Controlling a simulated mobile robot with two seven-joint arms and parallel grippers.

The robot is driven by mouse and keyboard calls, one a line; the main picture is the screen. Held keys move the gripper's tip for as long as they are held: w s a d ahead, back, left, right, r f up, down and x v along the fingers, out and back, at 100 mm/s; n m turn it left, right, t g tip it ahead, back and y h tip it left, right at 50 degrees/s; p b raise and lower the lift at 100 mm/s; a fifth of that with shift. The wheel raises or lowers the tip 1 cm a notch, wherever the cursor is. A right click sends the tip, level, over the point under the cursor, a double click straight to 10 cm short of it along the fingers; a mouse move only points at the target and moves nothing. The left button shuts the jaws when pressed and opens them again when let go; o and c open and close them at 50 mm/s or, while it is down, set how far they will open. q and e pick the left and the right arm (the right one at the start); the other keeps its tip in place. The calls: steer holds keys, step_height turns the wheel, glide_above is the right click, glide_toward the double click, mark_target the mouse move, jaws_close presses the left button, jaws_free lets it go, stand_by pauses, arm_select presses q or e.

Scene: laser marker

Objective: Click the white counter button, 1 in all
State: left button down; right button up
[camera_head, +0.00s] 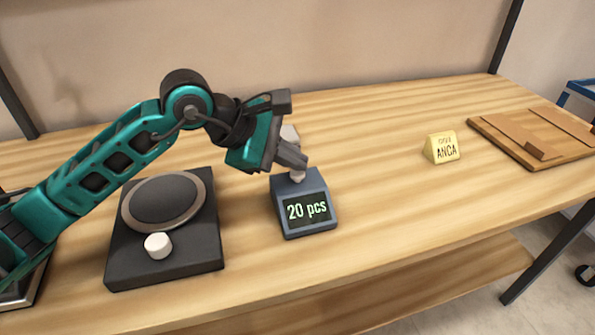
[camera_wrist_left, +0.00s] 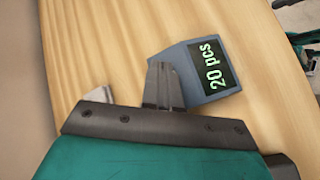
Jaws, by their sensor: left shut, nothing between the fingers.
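The counter (camera_head: 306,226) is a small blue-grey box on the table, with a display reading "20 pcs". It also shows in the left wrist view (camera_wrist_left: 185,62). A small pale piece, seemingly the white button (camera_head: 297,175), shows on its top just under my left fingertips. My left gripper (camera_head: 295,163) is shut and empty, pointing down over the back of the counter; I cannot tell whether it touches the button. In the left wrist view the shut fingers (camera_wrist_left: 162,85) overlap the counter's edge and the button is hidden.
A black unit (camera_head: 210,255) with a round plate and a white knob (camera_head: 158,246) stands left of the counter. A pale piece (camera_head: 289,133) shows behind my gripper. A yellow sign (camera_head: 442,148) and a wooden board (camera_head: 490,137) lie to the right. The table between is clear.

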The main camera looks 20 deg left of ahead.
mark_target(292, 175)
arm_select(q)
steer(key=shift+f+b, duration=0.45)
steer(key=shift+f, duration=0.05)
steer(key=shift+r, duration=0.1)
stand_by(0.5)
steer(key=shift+r+p, duration=0.5)
steer(key=shift+r, duration=0.35)
steer(key=shift+r, duration=0.15)
steer(key=shift+r+p, duration=1.6)
steer(key=shift+r, duration=0.85)
steer(key=shift+f, duration=0.1)
